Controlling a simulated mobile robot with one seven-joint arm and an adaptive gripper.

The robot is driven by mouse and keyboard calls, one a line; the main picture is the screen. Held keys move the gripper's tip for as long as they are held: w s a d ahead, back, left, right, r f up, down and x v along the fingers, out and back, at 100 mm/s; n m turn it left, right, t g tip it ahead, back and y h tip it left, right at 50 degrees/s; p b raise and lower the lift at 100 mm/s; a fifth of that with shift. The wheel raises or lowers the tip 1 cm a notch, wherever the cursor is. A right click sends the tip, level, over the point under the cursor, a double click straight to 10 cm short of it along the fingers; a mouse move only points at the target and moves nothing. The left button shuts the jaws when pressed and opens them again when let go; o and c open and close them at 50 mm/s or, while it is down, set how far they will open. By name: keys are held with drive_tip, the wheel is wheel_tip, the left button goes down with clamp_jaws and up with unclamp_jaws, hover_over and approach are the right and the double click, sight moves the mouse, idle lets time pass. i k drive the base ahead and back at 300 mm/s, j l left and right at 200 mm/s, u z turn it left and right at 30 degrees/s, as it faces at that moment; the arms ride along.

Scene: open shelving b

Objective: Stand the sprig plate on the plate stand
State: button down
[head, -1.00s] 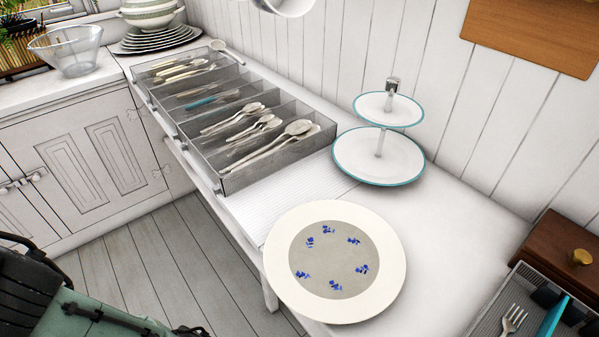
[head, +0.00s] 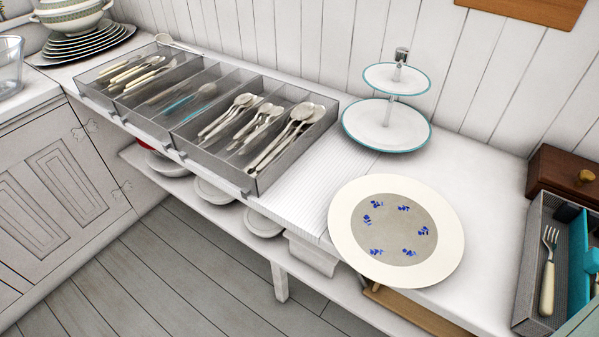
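The sprig plate (head: 396,230), with a wide cream rim, a grey centre and several small blue sprigs, lies face up on the white countertop. Its near rim reaches the front edge of the counter; I cannot tell whether it overhangs. A two-tier stand (head: 386,126) with white, teal-rimmed tiers and a metal top stands upright behind the plate, near the wall. Both tiers look empty. I cannot tell whether this is the plate stand; no other stand for a plate is recognisable. My gripper is not in view.
A clear divided tray (head: 205,112) of cutlery fills the counter's left part. At right are a wooden box (head: 563,183) and a grey tray (head: 525,282) with a fork (head: 549,272). A lower shelf (head: 330,288) holds dishes. Bare counter (head: 490,210) lies right of the plate.

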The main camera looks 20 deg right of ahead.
sight(395, 230)
drive_tip(key=i+j+z, duration=0.2)
drive_tip(key=j, duration=0.3)
drive_tip(key=j+z, duration=0.25)
drive_tip(key=j, duration=0.3)
drive_tip(key=z, duration=1.4)
drive_tip(key=i, duration=0.5)
drive_tip(key=l+z, duration=0.05)
drive_tip(key=l, duration=0.05)
